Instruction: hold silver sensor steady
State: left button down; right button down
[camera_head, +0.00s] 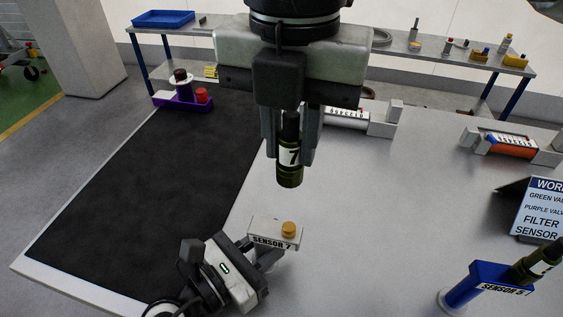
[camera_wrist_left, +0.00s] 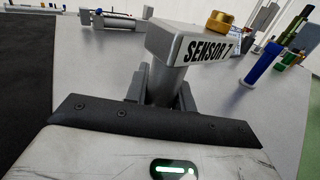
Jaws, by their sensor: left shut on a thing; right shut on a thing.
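The silver sensor (camera_head: 274,232), labelled SENSOR 7 and topped by a brass-coloured cap (camera_head: 288,229), stands on the light table. It also shows close up in the left wrist view (camera_wrist_left: 182,42). My left gripper (camera_head: 266,259) is shut on its grey stem below the label block; the fingers (camera_wrist_left: 162,90) partly hide the stem. My right gripper (camera_head: 289,155) points down and is shut on a dark green cylinder (camera_head: 290,178) with a white 7 label. In the head view the cylinder hangs above the silver sensor, with a visible gap between them.
A blue stand labelled SENSOR 5 (camera_head: 478,283) holds a tilted green cylinder (camera_head: 537,262) at right. A sign (camera_head: 540,209) stands behind it. A purple holder (camera_head: 183,101) sits on the black mat (camera_head: 150,190). An orange-and-white unit (camera_head: 511,145) lies far right. The table centre-right is clear.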

aim_at(292, 170)
notch_tip(292, 170, down, 4)
jog(key=shift+s+f, duration=0.1)
jog(key=shift+f, duration=0.1)
jog(key=shift+f, duration=2.45)
jog(key=shift+f, duration=0.7)
jog(key=c, duration=1.2)
grip_release()
jog(key=shift+o, duration=0.2)
notch_tip(292, 170, up, 12)
